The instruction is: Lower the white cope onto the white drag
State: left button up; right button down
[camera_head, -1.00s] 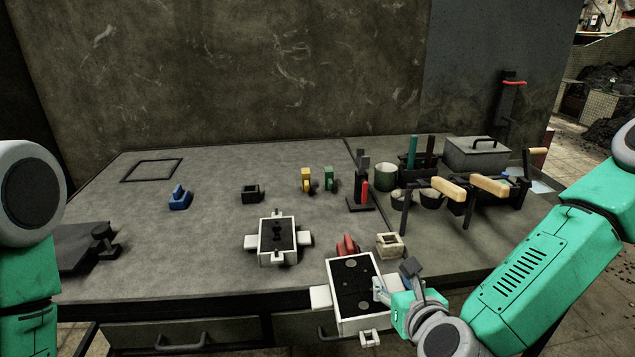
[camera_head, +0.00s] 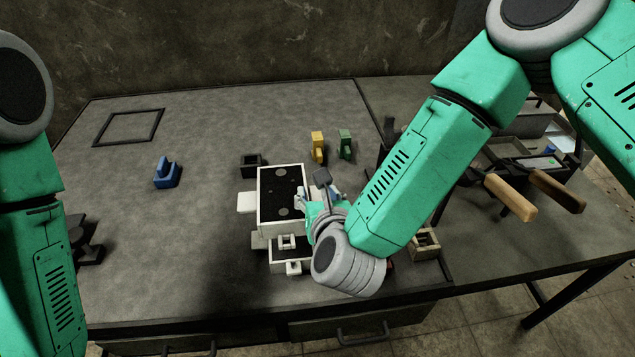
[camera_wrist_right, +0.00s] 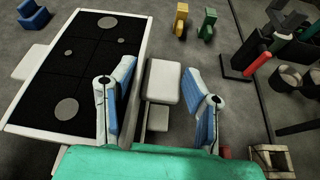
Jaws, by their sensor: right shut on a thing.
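The white cope (camera_head: 283,188) is a white frame packed with dark sand, with round pale spots on top; it also shows in the right wrist view (camera_wrist_right: 85,62). My right gripper (camera_head: 307,198) is shut on the cope's right side lug (camera_wrist_right: 163,80). The cope hangs above the white drag (camera_head: 290,252) and hides most of it. The drag's front edge and front lug show below the cope in the head view, and its side lug (camera_wrist_right: 158,118) shows under the cope's lug in the right wrist view. The exact gap cannot be told. My left gripper is out of view.
A black block (camera_head: 250,165) stands just behind the cope, with yellow (camera_head: 318,147) and green (camera_head: 345,143) pieces behind right. A blue piece (camera_head: 167,172) lies left. A small wooden frame (camera_head: 424,243) lies right. Wooden-handled tools (camera_head: 510,197) are far right. The left table area is mostly clear.

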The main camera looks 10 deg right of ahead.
jog(key=shift+d+f, duration=0.1)
jog(key=shift+f, duration=0.1)
jog(key=shift+d+f+b, duration=0.45)
jog(key=shift+f+b, duration=0.3)
jog(key=shift+f, duration=0.3)
jog(key=shift+a+f+b, duration=0.5)
jog(key=shift+f+b, duration=0.4)
jog(key=shift+d+f, duration=0.15)
jog(key=shift+f, duration=0.05)
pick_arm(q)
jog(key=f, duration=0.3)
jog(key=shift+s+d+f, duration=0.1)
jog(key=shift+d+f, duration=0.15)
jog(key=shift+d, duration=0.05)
pick_arm(e)
jog(key=shift+d, duration=0.2)
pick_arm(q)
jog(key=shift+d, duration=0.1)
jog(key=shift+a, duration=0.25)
pick_arm(e)
jog(key=shift+a, duration=0.2)
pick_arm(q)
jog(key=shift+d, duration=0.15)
pick_arm(e)
jog(key=shift+d, duration=0.15)
